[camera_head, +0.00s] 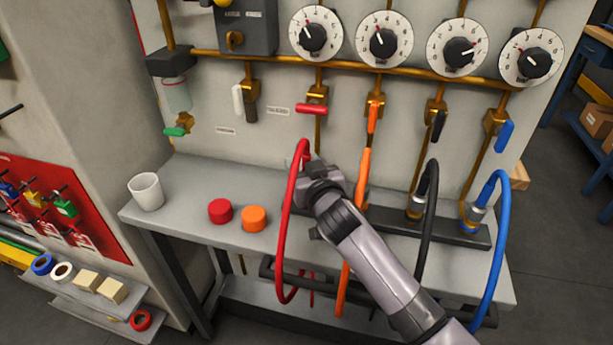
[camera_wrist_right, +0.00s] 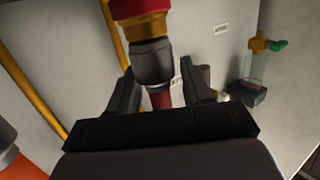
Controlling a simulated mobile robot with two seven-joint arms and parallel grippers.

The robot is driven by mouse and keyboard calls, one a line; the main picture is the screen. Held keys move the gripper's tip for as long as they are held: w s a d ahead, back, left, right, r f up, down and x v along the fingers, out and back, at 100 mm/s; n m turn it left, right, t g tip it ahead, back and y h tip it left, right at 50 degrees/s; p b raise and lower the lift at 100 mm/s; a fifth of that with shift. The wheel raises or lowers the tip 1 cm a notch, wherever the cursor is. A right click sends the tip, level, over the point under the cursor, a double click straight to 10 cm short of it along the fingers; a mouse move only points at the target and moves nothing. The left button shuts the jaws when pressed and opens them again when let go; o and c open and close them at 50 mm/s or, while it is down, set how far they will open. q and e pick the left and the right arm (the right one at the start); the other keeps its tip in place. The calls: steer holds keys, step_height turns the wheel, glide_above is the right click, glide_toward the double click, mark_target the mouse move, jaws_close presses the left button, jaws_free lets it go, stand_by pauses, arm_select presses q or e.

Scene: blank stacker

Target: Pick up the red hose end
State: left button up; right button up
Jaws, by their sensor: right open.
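The red hose (camera_head: 282,230) loops from the bench rack up to a spot behind my right gripper (camera_head: 314,178) in the head view. Its end is hidden there by the gripper. In the right wrist view, the hose end shows as a dark grey fitting (camera_wrist_right: 152,63) meeting a brass collar with a red part above it (camera_wrist_right: 141,8). A short piece of red hose (camera_wrist_right: 160,99) shows below the fitting. My right gripper (camera_wrist_right: 162,84) is open, one finger on each side of the hose piece; contact cannot be told. My left gripper is not in view.
The orange hose (camera_head: 364,165) hangs close to the right of my gripper. The black hose (camera_head: 432,190) and blue hose (camera_head: 502,235) stand further right. Red (camera_head: 220,211) and orange (camera_head: 254,218) caps and a white cup (camera_head: 146,191) stand on the bench's left. Valves and pipes line the panel behind.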

jaws_close()
stand_by(0.3)
step_height(320, 180, up, 4)
steer(key=shift+f, duration=0.25)
glide_toward(308, 158)
steer(key=s, duration=0.1)
steer(key=s+d+f, duration=0.1)
steer(key=s, duration=0.1)
steer(key=s+f, duration=0.1)
steer(key=s, duration=0.1)
steer(key=shift+d, duration=0.35)
steer(key=shift+r+p, duration=1.5)
steer(key=shift+p, duration=0.45)
